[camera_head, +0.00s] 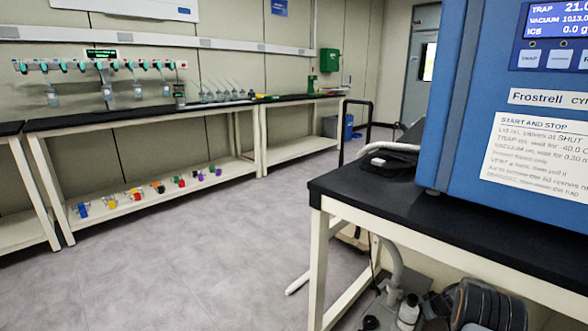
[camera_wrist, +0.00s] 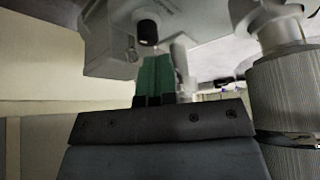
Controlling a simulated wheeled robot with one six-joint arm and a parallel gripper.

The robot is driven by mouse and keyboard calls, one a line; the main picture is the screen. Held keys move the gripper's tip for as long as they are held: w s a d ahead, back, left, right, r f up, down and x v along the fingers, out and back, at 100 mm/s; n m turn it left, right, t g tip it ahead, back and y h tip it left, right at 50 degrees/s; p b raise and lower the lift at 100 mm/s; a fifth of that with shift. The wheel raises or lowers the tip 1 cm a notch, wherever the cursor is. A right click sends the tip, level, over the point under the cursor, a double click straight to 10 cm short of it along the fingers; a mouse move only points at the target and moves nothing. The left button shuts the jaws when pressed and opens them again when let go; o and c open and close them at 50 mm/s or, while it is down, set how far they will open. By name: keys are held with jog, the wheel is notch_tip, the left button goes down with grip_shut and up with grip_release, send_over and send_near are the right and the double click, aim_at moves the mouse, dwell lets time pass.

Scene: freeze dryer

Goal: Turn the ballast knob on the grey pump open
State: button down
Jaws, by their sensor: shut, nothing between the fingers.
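The grey pump (camera_head: 490,305) sits low under the black-topped bench at the bottom right of the head view, partly cut off by the frame. In the wrist view a pale grey housing (camera_wrist: 100,30), which looks like part of the pump, fills the top. A black round knob (camera_wrist: 148,32) stands out from it; it looks like the ballast knob, but its setting cannot be read. My gripper (camera_wrist: 157,62) has green fingers, shut with nothing between them. The fingertips appear just below the knob in the picture; whether they touch it cannot be told. My gripper is not visible in the head view.
A ribbed grey cylinder (camera_wrist: 285,100) is close on the right in the wrist view. Open floor (camera_head: 190,270) lies to the left.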

jog(key=f+b, duration=0.1)
jog(key=b, duration=0.1)
jog(key=f+b, duration=0.1)
jog(key=f, duration=0.1)
jog(key=shift+w+d+b, duration=0.1)
jog(key=shift+w+b, duration=0.1)
jog(key=shift+b, duration=0.2)
notch_tip(320, 180, up, 4)
jog(key=d+p, duration=0.2)
notch_tip(320, 180, down, 6)
jog(key=shift+w+a+f+b, duration=0.15)
jog(key=shift+w+b, duration=0.25)
jog(key=shift+s+a+f, duration=0.15)
jog(key=shift+a, duration=0.5)
dwell(0.4)
